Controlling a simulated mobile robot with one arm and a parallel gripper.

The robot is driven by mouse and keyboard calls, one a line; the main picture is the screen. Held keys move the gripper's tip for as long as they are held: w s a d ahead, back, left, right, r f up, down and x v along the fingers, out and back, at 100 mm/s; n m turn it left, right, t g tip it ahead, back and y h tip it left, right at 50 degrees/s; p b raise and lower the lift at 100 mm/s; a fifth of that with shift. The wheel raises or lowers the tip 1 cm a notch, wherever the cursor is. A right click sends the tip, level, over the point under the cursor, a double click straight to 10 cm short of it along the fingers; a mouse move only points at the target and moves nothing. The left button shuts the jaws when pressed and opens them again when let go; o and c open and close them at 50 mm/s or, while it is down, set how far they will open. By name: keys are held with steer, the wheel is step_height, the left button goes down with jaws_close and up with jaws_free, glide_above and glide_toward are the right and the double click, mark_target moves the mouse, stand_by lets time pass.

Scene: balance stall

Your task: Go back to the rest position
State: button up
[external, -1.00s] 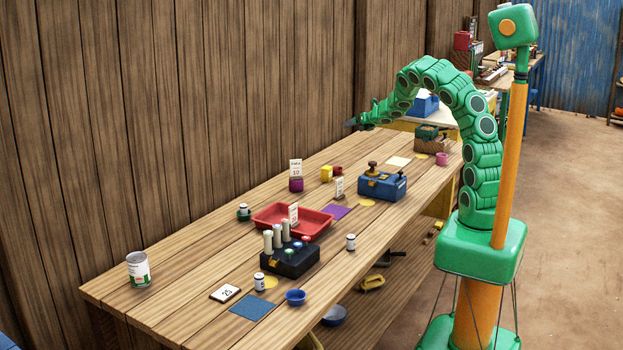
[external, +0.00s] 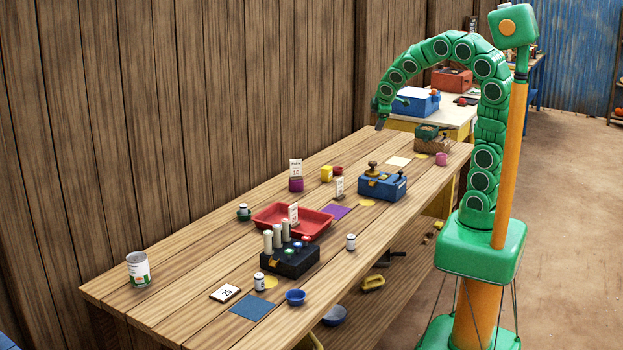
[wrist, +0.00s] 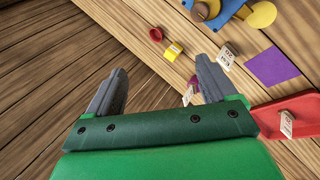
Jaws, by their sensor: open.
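My gripper (external: 381,123) hangs at the end of my curled green arm, above the far part of the wooden bench (external: 190,270). Its fingers point down. In the wrist view my gripper (wrist: 155,90) shows two grey fingers spread wide apart with nothing between them. Below and beyond the fingers lie the bench boards and the wooden wall.
The bench holds a blue box balance (external: 382,186), a red tray (external: 270,217), a black block with pegs (external: 290,262), a tin can (external: 138,268) and a yellow cube (external: 326,174). Air around my gripper looks clear.

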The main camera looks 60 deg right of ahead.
steer(key=s+a+m+g+y, duration=0.3)
steer(key=s+a+m, duration=0.2)
steer(key=s+a, duration=0.75)
steer(key=s+a+f+m+g, duration=0.1)
steer(key=s+f+g, duration=0.1)
steer(key=s, duration=0.7)
steer(key=s+a+f+m+g+y, duration=0.1)
steer(key=s+f, duration=0.2)
steer(key=s, duration=0.7)
steer(key=shift+s+a+m+g, duration=0.25)
steer(key=shift+m+g, duration=0.05)
steer(key=shift+g, duration=0.1)
